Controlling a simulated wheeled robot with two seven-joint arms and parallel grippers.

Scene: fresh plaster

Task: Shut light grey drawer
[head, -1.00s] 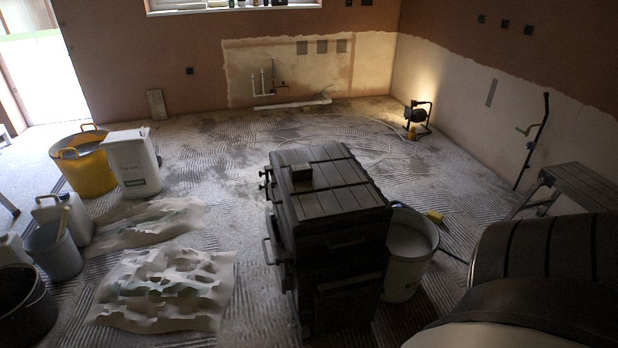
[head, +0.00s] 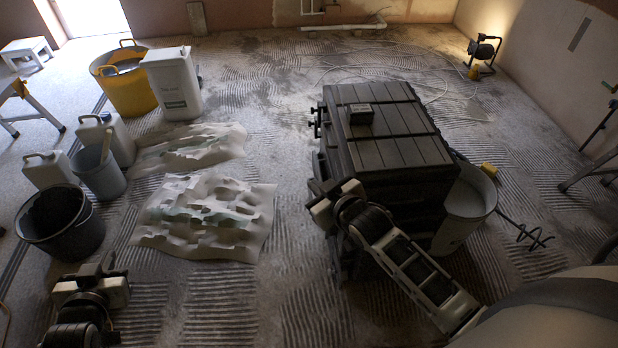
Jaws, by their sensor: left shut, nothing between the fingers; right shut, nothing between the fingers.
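A dark slatted-top cabinet (head: 405,153) stands right of centre in the head view, with knobs and handles along its left side. I cannot pick out a light grey drawer or tell how far any drawer is out; the faces are dark and partly hidden by my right arm. My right gripper (head: 322,190) is shut and empty, at the cabinet's left side; I cannot tell whether it touches. My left gripper (head: 98,268) is shut and empty at the lower left, well apart from the cabinet.
A small dark box (head: 361,114) sits on the cabinet top. A pale bucket (head: 468,208) stands close at its right. Floor between sheets and cabinet is clear.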

